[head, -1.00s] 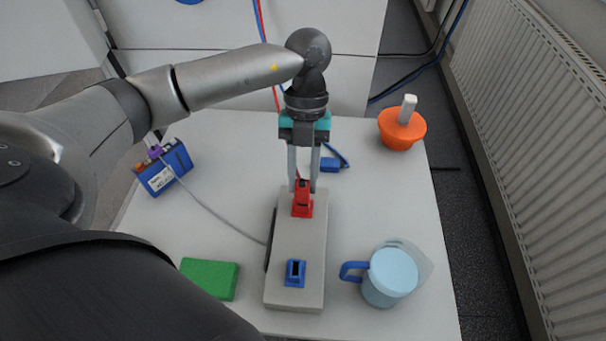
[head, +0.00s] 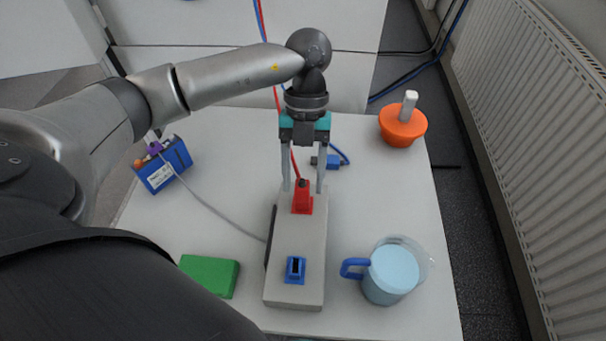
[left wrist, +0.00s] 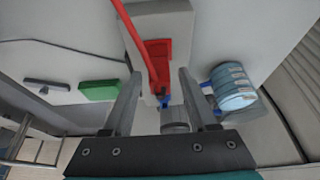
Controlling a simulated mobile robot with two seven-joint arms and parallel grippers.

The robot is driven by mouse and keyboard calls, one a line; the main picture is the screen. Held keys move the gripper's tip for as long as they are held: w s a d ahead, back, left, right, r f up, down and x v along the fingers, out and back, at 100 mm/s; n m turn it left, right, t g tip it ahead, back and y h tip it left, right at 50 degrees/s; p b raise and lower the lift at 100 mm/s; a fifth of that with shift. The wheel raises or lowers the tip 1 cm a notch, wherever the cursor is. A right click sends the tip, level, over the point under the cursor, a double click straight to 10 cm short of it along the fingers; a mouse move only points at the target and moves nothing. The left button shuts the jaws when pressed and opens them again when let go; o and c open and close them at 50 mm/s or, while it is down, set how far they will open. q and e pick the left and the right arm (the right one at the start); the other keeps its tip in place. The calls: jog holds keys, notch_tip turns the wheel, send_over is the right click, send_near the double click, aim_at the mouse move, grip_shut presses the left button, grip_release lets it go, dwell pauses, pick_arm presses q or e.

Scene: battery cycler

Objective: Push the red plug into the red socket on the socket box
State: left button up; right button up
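The grey socket box (head: 287,240) lies on the white table, with a red socket (head: 302,210) at its far end and a blue socket (head: 295,269) at its near end. The red plug (head: 302,189) stands upright at the red socket and appears seated in it; exact depth cannot be told. Its red cable rises behind it and crosses the left wrist view (left wrist: 139,38). My left gripper (head: 303,187) points down over the plug, open, with a finger on either side and visible gaps. My right gripper is not in view.
A blue plug (head: 332,161) lies behind the box. A green block (head: 210,276) is left, a light-blue mug (head: 391,272) right, and an orange bowl-like object (head: 402,128) far right. A blue battery-like box (head: 163,167) with a grey cable stands far left.

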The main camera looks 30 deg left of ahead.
pick_arm(q)
jog(key=shift+o, duration=0.3)
jog(key=p+v, duration=0.2)
jog(key=v, duration=1.3)
jog(key=shift+p, duration=0.35)
jog(key=shift+w+r, duration=0.1)
jog(key=shift+r, duration=0.05)
